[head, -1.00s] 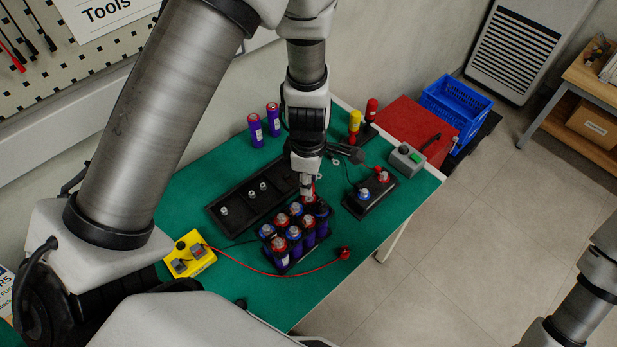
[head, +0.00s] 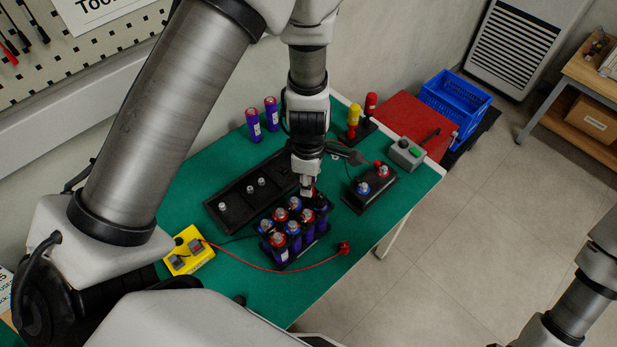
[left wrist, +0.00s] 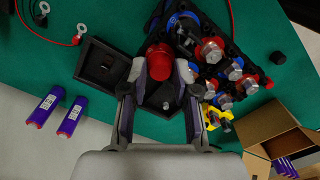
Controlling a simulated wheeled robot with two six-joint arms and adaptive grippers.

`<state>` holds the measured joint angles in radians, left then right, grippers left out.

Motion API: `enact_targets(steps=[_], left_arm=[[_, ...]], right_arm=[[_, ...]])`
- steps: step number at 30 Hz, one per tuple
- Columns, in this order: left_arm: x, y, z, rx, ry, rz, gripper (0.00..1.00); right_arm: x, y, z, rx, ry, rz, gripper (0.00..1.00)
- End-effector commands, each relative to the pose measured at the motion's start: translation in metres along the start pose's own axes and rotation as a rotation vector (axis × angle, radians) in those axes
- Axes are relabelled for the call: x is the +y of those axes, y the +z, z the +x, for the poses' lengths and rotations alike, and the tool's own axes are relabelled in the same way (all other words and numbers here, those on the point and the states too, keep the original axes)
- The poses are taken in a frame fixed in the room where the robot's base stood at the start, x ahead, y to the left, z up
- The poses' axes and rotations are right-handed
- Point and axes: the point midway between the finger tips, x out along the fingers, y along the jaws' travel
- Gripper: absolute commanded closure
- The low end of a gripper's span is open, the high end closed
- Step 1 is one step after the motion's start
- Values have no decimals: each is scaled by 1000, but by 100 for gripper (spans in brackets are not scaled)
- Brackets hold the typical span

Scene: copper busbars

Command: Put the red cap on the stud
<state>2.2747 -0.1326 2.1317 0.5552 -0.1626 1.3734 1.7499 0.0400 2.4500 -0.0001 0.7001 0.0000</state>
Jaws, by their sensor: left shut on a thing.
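My left gripper (head: 308,190) points down over the far end of a pack of purple cells (head: 293,246) with red and blue tops. In the left wrist view its fingers are shut on the red cap (left wrist: 160,60), held at the fingertips. Several bolt-like metal studs with red and blue rings (left wrist: 212,50) stand on the pack, close to the right of the cap. Below the cap, a small metal stud (left wrist: 166,105) shows between the fingers in a dark recess. I cannot tell whether the cap touches anything. My right gripper is out of view.
A black tray (head: 215,220) with several metal pegs lies left of the pack. A black terminal block (head: 352,203) stands to the right. A red lead (head: 300,269) crosses the green table in front. Two purple cells (head: 253,126) stand at the back.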

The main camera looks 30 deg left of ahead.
Motion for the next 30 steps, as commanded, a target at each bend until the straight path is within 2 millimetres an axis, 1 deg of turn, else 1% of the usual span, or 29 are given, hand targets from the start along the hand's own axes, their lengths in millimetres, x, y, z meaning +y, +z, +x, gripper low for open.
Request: enact_targets(steps=[2, 11, 18, 19, 20, 21, 30], left_arm=[[0, 0, 5, 0, 0, 0, 93], [0, 0, 4, 0, 0, 0, 93], [0, 0, 9, 0, 0, 0, 93], [0, 0, 9, 0, 0, 0, 60], [0, 0, 8, 0, 0, 0, 50], [0, 0, 8, 0, 1, 0, 41], [0, 0, 7, 0, 1, 0, 41]], right_arm=[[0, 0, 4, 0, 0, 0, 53], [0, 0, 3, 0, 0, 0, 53], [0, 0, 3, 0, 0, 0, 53], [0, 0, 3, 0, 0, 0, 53], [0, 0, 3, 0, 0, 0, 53], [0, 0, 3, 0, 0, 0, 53], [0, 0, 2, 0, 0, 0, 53]])
